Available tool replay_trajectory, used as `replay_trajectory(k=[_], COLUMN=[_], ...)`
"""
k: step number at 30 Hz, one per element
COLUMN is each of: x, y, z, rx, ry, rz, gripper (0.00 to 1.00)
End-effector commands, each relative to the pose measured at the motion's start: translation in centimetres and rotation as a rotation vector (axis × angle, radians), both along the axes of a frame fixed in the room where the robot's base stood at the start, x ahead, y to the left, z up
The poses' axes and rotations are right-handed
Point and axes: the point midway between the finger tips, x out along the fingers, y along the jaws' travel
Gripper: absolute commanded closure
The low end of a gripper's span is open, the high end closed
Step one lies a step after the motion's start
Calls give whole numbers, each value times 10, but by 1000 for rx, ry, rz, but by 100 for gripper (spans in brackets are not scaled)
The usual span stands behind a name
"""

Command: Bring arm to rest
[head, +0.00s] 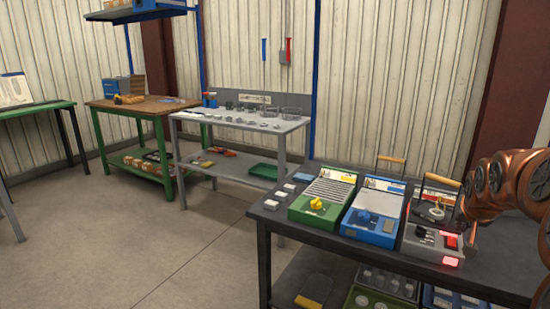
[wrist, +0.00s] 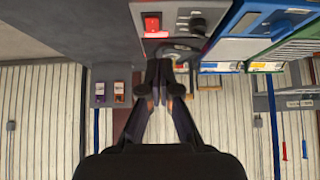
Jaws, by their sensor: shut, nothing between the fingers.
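My arm (head: 505,185) reaches in from the right edge of the head view, bent over the right end of the dark table. My gripper (wrist: 160,80) shows in the wrist view with its fingers together and nothing between them. The wrist picture appears upside down. The fingertips point toward a grey unit (wrist: 178,20) with a red switch (wrist: 152,23); I cannot tell the exact gap. My gripper cannot be made out in the head view.
A blue unit (head: 370,228) and a green unit (head: 318,205) stand left of the grey one on the dark table (head: 290,236). A grey table (head: 180,117) and a green-legged bench (head: 110,104) stand along the wall. The floor (head: 150,250) at left is clear.

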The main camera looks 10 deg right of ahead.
Motion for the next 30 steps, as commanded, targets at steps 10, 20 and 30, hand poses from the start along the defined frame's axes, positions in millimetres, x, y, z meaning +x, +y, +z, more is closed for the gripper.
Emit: replay_trajectory(k=[10, 20, 30], x=[-51, -182, -296], y=[174, 307, 359], z=[-51, -97, -117], rx=[129, 228, 284], ry=[274, 622, 874], rz=[236, 452, 568], gripper=[100, 100, 100])
